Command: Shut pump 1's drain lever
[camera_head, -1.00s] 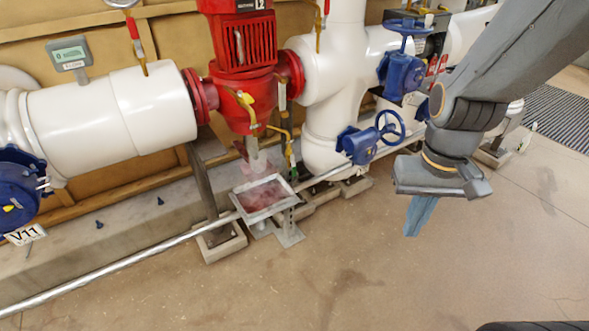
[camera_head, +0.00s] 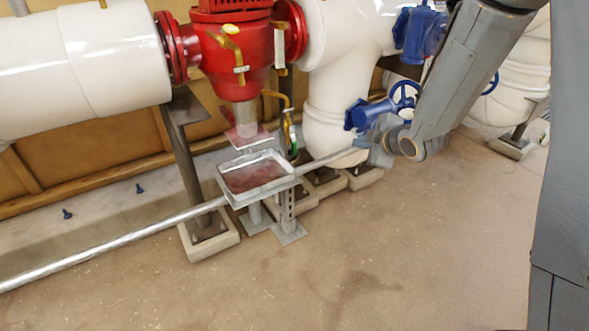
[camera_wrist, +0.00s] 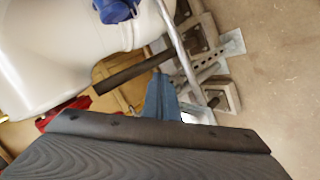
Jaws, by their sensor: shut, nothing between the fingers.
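A red pump (camera_head: 240,88) hangs in the white pipe line. A yellow lever (camera_head: 236,48) with a small tag lies against its front. A second yellow handle or thin pipe (camera_head: 283,100) is beside the pump's underside, with a green part below it. I cannot read which of these is the drain lever. My gripper (camera_head: 368,150) is shut and empty, low at the right, near the lower white pipe elbow and the grey rail. In the wrist view its blue fingers (camera_wrist: 162,98) point toward the rail and supports; no yellow lever is clearly held or touched.
A grey metal tray (camera_head: 256,178) with reddish liquid sits under the pump on a stand. A long grey rail (camera_head: 120,240) runs past it. A blue valve with a handwheel (camera_head: 402,95) is just above my gripper. The floor in front is clear.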

